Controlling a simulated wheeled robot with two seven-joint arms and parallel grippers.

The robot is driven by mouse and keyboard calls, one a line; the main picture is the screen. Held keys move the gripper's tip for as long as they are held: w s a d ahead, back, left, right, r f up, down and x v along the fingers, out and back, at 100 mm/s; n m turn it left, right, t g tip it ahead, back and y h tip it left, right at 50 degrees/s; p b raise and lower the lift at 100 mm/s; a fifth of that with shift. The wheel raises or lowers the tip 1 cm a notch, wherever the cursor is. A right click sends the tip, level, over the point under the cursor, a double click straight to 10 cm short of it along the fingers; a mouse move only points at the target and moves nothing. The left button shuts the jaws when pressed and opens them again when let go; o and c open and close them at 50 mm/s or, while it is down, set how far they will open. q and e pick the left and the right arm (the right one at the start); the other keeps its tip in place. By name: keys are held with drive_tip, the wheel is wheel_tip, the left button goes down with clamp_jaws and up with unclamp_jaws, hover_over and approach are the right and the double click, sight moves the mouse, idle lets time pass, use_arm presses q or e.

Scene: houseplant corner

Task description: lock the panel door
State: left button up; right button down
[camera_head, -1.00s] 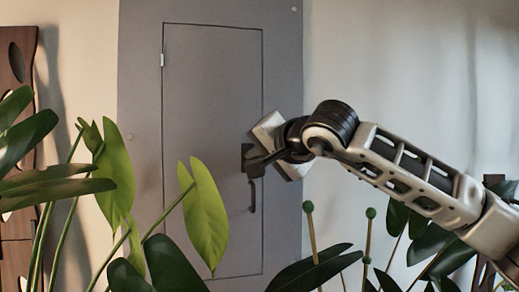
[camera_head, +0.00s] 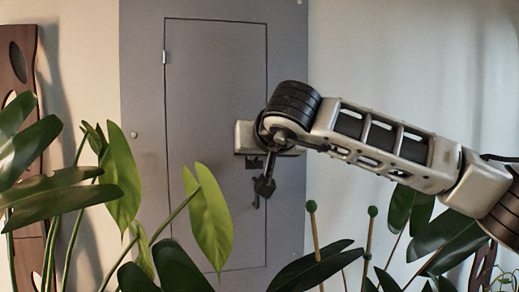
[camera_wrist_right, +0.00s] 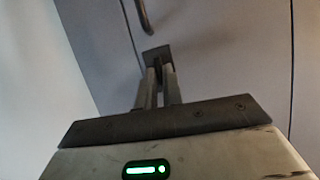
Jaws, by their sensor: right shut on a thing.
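The grey panel door (camera_head: 205,110) is flush in its grey frame (camera_head: 142,90), with a thin dark seam around it. A dark square lock plate (camera_wrist_right: 157,55) sits on the door near its right edge in the head view. My right gripper (camera_wrist_right: 158,72) reaches it from the right, its two fingers close together on a small dark piece at the plate. The fingers hide most of that piece, so I cannot tell its shape or angle. A slim dark pull handle (camera_wrist_right: 143,15) is on the door close to the plate. My left gripper is not in view.
Large green leaves (camera_head: 122,178) stand in front of the door at the lower left. More dark leaves (camera_head: 315,268) and green-tipped stakes (camera_head: 312,208) are below my right arm. A brown wooden piece (camera_head: 20,75) is at the far left. The wall at right is bare.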

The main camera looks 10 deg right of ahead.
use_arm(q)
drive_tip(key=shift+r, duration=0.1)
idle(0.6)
use_arm(e)
drive_tip(key=c, duration=1.5)
unclamp_jaws()
drive_tip(key=shift+w+f, duration=0.1)
drive_tip(key=shift+c, duration=0.2)
